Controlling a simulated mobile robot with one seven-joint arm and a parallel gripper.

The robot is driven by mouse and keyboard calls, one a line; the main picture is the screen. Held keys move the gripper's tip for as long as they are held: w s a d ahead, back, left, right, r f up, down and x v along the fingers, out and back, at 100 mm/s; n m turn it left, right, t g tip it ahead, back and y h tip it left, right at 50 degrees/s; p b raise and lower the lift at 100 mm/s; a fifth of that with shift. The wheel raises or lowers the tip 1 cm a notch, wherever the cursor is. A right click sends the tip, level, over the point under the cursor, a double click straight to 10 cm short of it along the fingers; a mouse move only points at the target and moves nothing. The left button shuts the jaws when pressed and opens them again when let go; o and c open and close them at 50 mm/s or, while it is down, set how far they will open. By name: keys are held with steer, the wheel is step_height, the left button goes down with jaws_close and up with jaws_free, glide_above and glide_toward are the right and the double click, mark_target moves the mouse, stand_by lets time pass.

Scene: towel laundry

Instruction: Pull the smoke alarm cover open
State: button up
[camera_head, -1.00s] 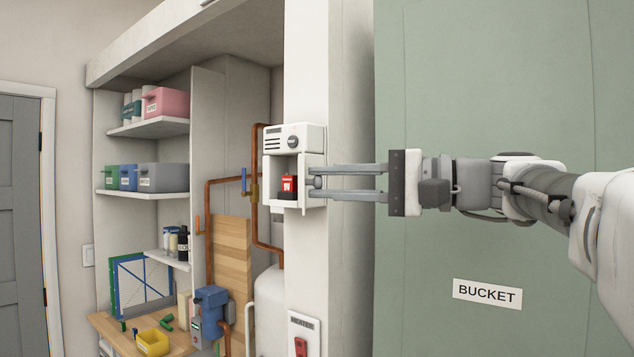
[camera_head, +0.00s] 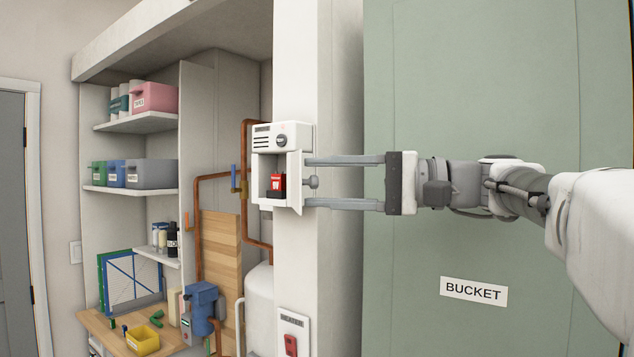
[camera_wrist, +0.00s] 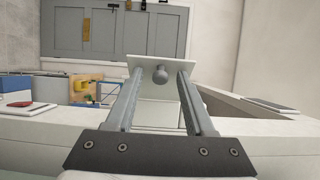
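The smoke alarm (camera_head: 263,137) is a white box with a dial, high on the white pillar. Its cover (camera_head: 295,192) is swung out at the box's right side, so the front is open and a red part (camera_head: 278,183) shows inside. The cover has a round grey knob (camera_head: 312,182). My gripper (camera_head: 305,182) comes from the right, its fingers spread above and below the knob, with gaps on both sides. In the wrist view, the knob (camera_wrist: 160,74) lies between the separated fingers, before the white cover panel (camera_wrist: 172,51).
A green panel labelled BUCKET (camera_head: 473,291) stands behind my arm. Left of the pillar are copper pipes (camera_head: 245,170), shelves with bins (camera_head: 150,175), and a workbench with a yellow bin (camera_head: 142,341). A heater switch (camera_head: 291,345) is lower on the pillar.

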steer(key=b+v, duration=0.1)
steer(key=v, duration=0.6)
steer(key=shift+d, duration=0.3)
